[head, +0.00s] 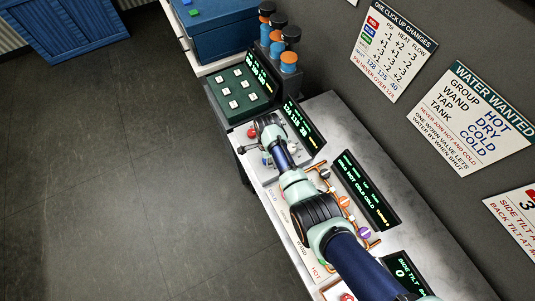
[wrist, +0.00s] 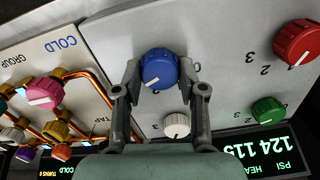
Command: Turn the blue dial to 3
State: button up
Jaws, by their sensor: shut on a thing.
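The blue dial (wrist: 159,68) is on a light grey panel in the wrist view, between the two fingers of my gripper (wrist: 158,74). The fingers are shut on its sides. Its white pointer line is toward the lower left of its face in this view. A printed mark sits just below the dial, partly hidden, and I cannot read which number the pointer meets. In the head view my gripper (head: 268,150) is over the dial panel, and the arm and gripper hide the blue dial.
A red dial (wrist: 297,42), a green dial (wrist: 267,110) and a white dial (wrist: 177,125) surround it on the panel. Copper pipes with several coloured knobs (wrist: 45,93) are at left. A lit display (wrist: 270,150) reads PSI and HEAT. A green button box (head: 238,88) stands beyond.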

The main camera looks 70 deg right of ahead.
dwell(0.4)
jog(key=o, duration=1.1)
jog(key=shift+o, duration=0.2)
notch_tip(320, 180, up, 12)
